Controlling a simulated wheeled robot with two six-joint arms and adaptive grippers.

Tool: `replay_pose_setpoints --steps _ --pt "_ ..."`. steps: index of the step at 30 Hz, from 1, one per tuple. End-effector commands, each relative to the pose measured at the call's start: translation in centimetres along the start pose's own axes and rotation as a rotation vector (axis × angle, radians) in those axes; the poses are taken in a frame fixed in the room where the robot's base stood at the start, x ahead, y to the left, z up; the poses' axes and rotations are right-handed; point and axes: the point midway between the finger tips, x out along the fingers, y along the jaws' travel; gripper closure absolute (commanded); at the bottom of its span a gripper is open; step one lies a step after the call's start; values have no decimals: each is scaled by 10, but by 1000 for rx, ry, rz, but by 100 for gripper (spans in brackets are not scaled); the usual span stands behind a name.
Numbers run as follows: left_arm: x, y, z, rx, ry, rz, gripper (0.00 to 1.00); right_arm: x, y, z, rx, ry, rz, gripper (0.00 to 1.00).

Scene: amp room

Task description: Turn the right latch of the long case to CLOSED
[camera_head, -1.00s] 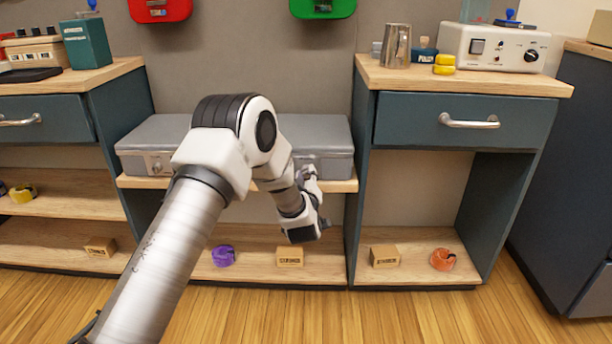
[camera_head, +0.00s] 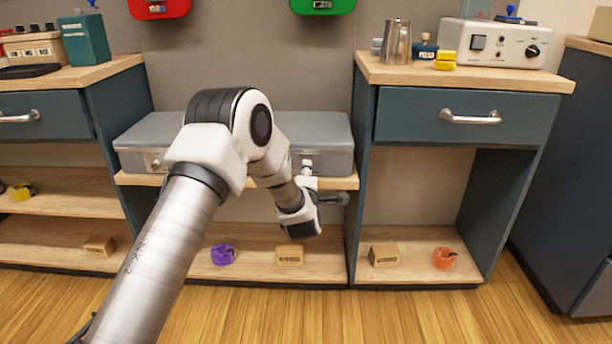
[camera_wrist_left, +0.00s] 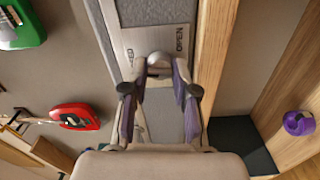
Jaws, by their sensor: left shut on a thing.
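The long grey case (camera_head: 222,131) lies on the middle shelf, partly hidden behind my left arm. Its right latch (camera_wrist_left: 159,60) shows in the left wrist view as a silver knob on a metal plate (camera_wrist_left: 150,40). The word OPEN is readable on the plate right of the knob; lettering on the left is partly hidden. My left gripper (camera_wrist_left: 158,69) is shut on this knob, one purple-padded finger on each side. In the head view my left gripper (camera_head: 307,172) is at the case's front right. How far the latch is turned is unclear. The left latch (camera_head: 154,162) is at the front left.
The shelf edge (camera_head: 335,183) runs just below the case, and the right cabinet's side wall (camera_head: 361,150) stands close right of the gripper. A purple roll (camera_head: 223,254) and a small box (camera_head: 290,255) sit on the lower shelf. A red case (camera_wrist_left: 75,117) hangs on the wall.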

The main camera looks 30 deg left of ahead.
Motion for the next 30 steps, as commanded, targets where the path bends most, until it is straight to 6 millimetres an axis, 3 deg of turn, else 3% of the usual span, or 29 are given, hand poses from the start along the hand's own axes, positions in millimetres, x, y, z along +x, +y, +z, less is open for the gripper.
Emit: replay_pose_setpoints --steps 9,24,25,26,27,30 --pt "0 -1 0 -116 0 -2 100 5 0 0 1 0 0 100" --pt "0 -1 0 -135 0 -2 100 5 0 0 1 1 0 100" --pt "0 -1 0 -135 0 -2 61 5 0 0 1 1 0 100" --pt "0 -1 0 -134 0 -2 51 5 0 0 1 1 0 100" --pt "0 -1 0 -134 0 -2 46 5 0 0 1 1 0 100" --pt "0 -1 0 -134 0 -2 46 5 0 0 1 1 0 100"
